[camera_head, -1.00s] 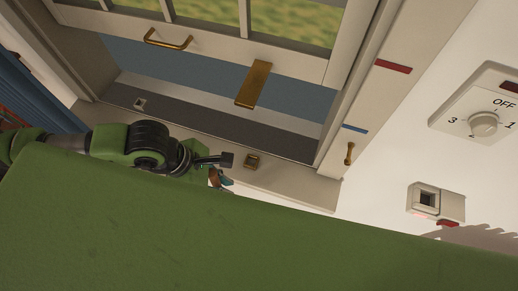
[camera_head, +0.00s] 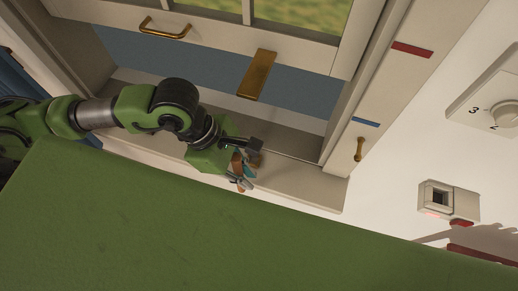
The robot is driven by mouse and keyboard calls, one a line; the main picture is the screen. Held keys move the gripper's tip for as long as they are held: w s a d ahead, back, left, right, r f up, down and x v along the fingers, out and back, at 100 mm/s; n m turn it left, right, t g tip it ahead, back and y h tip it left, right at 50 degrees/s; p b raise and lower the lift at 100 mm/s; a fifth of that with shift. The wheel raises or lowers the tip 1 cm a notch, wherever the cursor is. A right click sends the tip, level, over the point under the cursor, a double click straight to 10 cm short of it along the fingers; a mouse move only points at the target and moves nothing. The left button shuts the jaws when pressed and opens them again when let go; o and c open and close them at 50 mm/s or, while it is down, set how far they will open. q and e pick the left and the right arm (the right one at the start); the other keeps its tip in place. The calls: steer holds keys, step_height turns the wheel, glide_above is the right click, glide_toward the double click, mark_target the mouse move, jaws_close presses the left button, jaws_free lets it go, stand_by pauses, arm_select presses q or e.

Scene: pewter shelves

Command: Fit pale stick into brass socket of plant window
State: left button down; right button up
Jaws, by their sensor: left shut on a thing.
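The window has a white sash (camera_head: 215,37) raised above an opening, with a grey sill below. My left gripper (camera_head: 247,160) reaches in from the left, low over the front of the sill. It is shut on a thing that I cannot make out. The pale stick cannot be picked out; the fingers and their orange and teal parts cover that spot. The small brass socket (camera_head: 258,159) on the sill is mostly hidden behind the gripper, so I cannot tell whether anything touches it. My right gripper is not in view.
A brass tab (camera_head: 257,75) hangs from the sash, right of a brass handle (camera_head: 166,28). The right jamb carries red (camera_head: 412,49) and blue (camera_head: 366,122) marks and a brass catch (camera_head: 359,149). A dial (camera_head: 504,116) and a wall box (camera_head: 447,202) are farther right. The sill's right end is clear.

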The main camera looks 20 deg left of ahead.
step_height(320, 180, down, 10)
steer(key=b, duration=0.8)
arm_select(q)
steer(key=w+f+p, duration=0.1)
steer(key=w, duration=0.2)
steer(key=w+f+p, duration=0.1)
steer(key=w+p, duration=0.1)
steer(key=w, duration=0.1)
steer(key=w+p, duration=0.2)
steer(key=w, duration=0.2)
steer(key=shift+d+f, duration=0.1)
steer(key=shift+f, duration=0.65)
steer(key=shift+w, duration=0.1)
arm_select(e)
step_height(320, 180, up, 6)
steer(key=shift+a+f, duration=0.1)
arm_select(q)
steer(key=shift+f, duration=0.15)
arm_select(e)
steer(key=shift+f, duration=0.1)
